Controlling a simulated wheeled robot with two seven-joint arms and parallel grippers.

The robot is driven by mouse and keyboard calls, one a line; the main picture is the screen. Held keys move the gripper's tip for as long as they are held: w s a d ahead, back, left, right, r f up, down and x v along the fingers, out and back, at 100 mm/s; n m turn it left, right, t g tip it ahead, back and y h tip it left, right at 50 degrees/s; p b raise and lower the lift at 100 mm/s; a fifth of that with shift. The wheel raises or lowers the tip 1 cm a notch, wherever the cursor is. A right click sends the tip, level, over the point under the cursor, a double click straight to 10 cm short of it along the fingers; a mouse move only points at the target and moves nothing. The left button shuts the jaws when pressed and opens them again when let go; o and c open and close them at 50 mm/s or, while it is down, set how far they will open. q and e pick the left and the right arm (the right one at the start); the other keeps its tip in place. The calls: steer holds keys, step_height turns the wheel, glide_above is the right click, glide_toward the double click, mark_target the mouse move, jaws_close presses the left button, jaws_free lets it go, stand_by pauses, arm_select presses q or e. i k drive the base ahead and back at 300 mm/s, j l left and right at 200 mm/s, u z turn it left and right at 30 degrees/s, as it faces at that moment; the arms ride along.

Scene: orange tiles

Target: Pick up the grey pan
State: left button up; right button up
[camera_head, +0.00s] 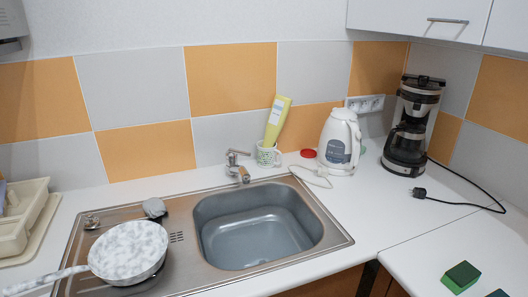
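The grey pan (128,250) has a mottled grey-white inside and a matching handle (48,280) that points to the lower left, out to the picture's left edge. It sits on the drainboard at the left of the steel sink, its rim looking slightly tilted. Neither of my grippers shows in the head view.
The sink basin (262,238) is empty, right of the pan. A faucet (237,165), a cup with a tube (268,153), a kettle (340,142) and a coffee maker (412,125) stand behind. A dish rack (22,222) is at left; a green sponge (460,277) lies at right.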

mark_target(129, 253)
steer(key=i+j+u, duration=0.15)
steer(key=j+u, duration=0.25)
steer(key=i+j+u, duration=0.2)
steer(key=u, duration=0.15)
steer(key=j, duration=0.1)
